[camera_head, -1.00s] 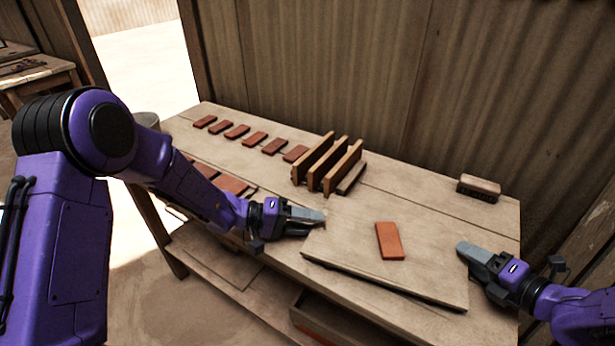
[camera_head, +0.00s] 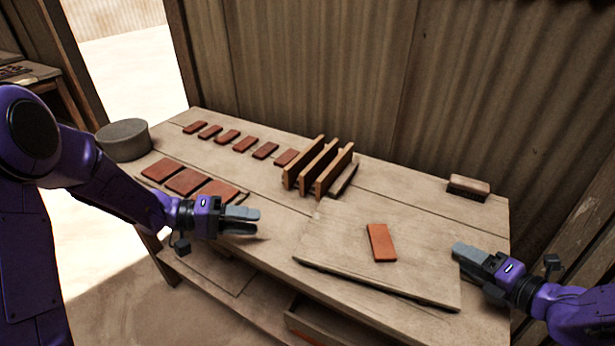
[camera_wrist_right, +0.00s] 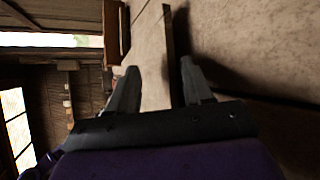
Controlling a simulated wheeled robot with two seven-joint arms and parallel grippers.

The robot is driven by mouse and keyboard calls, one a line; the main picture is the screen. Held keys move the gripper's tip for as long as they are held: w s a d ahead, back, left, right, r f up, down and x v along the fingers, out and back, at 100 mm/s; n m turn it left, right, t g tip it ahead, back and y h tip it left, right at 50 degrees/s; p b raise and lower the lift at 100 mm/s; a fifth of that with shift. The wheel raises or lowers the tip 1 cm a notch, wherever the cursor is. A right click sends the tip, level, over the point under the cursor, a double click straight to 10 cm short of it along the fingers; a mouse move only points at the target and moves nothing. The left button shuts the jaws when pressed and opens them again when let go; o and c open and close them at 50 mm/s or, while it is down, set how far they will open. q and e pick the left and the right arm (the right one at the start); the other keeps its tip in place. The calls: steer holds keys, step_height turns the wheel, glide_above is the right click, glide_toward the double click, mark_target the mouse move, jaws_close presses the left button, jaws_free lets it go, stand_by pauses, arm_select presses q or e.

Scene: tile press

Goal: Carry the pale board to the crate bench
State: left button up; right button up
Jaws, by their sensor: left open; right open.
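The pale board (camera_head: 335,250) lies on the front right part of the wooden table, slightly raised along its front edge. A single red-brown tile (camera_head: 381,242) lies on it. My left gripper (camera_head: 258,221) is open and empty, left of the board and apart from it, above the table. My right gripper (camera_head: 460,257) is open at the board's right edge; I cannot tell whether it touches. In the right wrist view its two fingers (camera_wrist_right: 158,88) stand apart, with a narrow dark edge between them. I cannot make out which bench is the crate bench.
On the table (camera_head: 400,190) stand upright wooden slats (camera_head: 320,168), rows of red tiles (camera_head: 188,181) and a brush-like block (camera_head: 468,187). A grey round container (camera_head: 123,139) stands at the left end. Another table (camera_head: 35,75) is far left. A corrugated wall closes the back.

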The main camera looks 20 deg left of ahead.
steer(key=v, duration=1.1)
steer(key=shift+s, duration=0.15)
arm_select(q)
steer(key=shift+r, duration=0.1)
arm_select(e)
steer(key=shift+d, duration=0.15)
